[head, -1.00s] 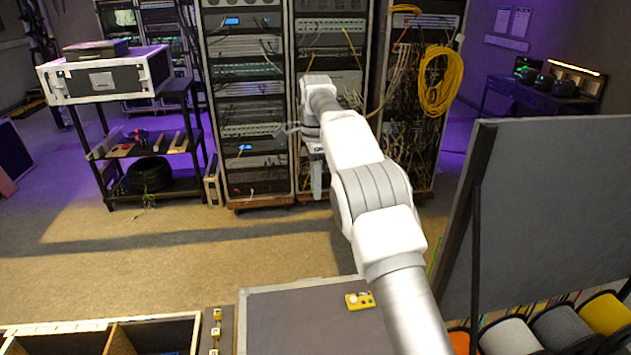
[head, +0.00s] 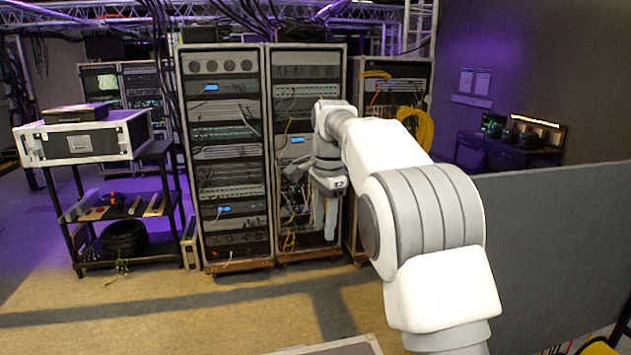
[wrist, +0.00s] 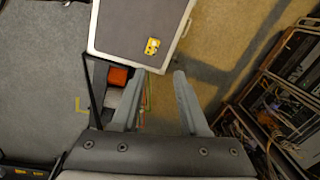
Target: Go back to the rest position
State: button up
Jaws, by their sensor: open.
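My arm reaches out from the lower right in the head view, bends at the elbow, and its wrist hangs down in front of the middle rack. My gripper (head: 325,215) points down there, small and partly lost against the rack. In the wrist view the two grey fingers of my gripper (wrist: 159,76) stand apart with nothing between them. They hang above the floor, near the lower edge of a grey-topped case in that picture.
The grey-topped case (wrist: 120,40) carries a small yellow block (wrist: 152,46). Equipment racks (head: 228,165) with cables stand behind my gripper. A black cart (head: 125,205) stands left. A grey panel (head: 560,250) fills the right. Open floor (head: 150,325) lies in front of the racks.

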jog(key=s+d+r+n+t, duration=0.1)
jog(key=s+d+r+n, duration=0.15)
jog(key=s, duration=0.35)
jog(key=s+d+r+n+t+b, duration=0.1)
jog(key=s+d+n, duration=0.15)
jog(key=s, duration=0.35)
jog(key=s+d+r+n+t, duration=0.1)
jog(key=s+d+r, duration=0.1)
jog(key=s+d, duration=0.3)
jog(key=s+d+f+n, duration=0.1)
jog(key=s+f+n, duration=0.2)
jog(key=s, duration=0.6)
jog(key=s+d+f+n+t+b, duration=0.1)
jog(key=s+f+n, duration=0.2)
jog(key=s+f, duration=0.4)
jog(key=shift+s+d+t+h, duration=0.2)
jog(key=shift+s+t+h, duration=0.1)
jog(key=shift+s, duration=0.95)
jog(key=shift+d, duration=0.15)
